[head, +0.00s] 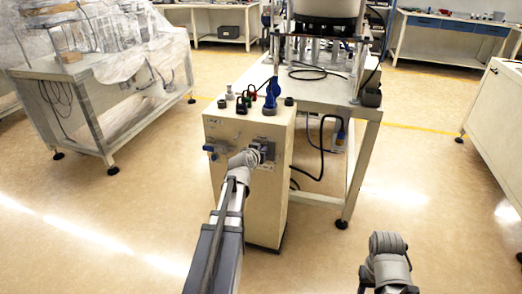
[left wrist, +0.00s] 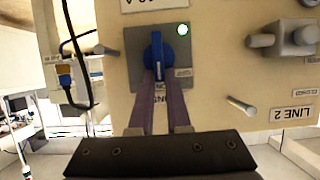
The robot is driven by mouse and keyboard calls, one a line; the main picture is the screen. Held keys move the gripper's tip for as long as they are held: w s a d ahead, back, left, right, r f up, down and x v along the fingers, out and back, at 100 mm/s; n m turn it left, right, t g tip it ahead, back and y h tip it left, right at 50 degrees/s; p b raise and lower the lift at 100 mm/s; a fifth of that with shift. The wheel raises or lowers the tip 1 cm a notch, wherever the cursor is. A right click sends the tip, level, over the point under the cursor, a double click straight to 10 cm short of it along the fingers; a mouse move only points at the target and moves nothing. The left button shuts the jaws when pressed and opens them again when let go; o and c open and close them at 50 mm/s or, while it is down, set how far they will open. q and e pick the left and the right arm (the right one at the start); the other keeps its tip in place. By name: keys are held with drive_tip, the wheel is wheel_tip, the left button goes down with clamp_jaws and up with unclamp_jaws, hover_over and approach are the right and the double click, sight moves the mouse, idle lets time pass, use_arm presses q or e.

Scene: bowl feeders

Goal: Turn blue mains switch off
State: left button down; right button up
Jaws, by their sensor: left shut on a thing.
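The blue mains switch (left wrist: 156,52) is a blue handle on a grey square plate on the cabinet's front. It stands lengthwise in the left wrist view, its lower end between the fingers. My left gripper (left wrist: 160,86) is shut on this handle. In the head view my left gripper (head: 258,155) reaches the grey plate, and my own wrist hides most of the switch. My right gripper (head: 388,268) is low at the right in the head view, away from the cabinet; its fingers cannot be made out.
A grey valve-like fitting (left wrist: 290,38) and a peg (left wrist: 241,105) stick out nearby. The cream cabinet (head: 225,190) has padlocks and a blue plug (head: 272,92) on top. A bench (head: 370,115) stands behind; the floor right is free.

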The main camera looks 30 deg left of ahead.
idle(0.5)
use_arm(q)
drive_tip(key=a+f+n+t+h+b, duration=0.1)
drive_tip(key=n+h+b, duration=0.1)
drive_tip(key=n+b, duration=0.2)
drive_tip(key=a+f+n+t+h+b, duration=0.1)
drive_tip(key=n+t+h+b, duration=0.1)
drive_tip(key=n, duration=0.3)
drive_tip(key=s+a+f+n+t+h+b, duration=0.1)
drive_tip(key=n+b, duration=0.3)
drive_tip(key=b, duration=0.1)
drive_tip(key=shift+f+t+h+b, duration=0.15)
drive_tip(key=shift+t+h+b, duration=0.15)
drive_tip(key=shift+t+h, duration=0.1)
drive_tip(key=shift+n, duration=0.4)
idle(0.4)
drive_tip(key=c, duration=0.9)
unclamp_jaws()
drive_tip(key=shift+w, duration=0.1)
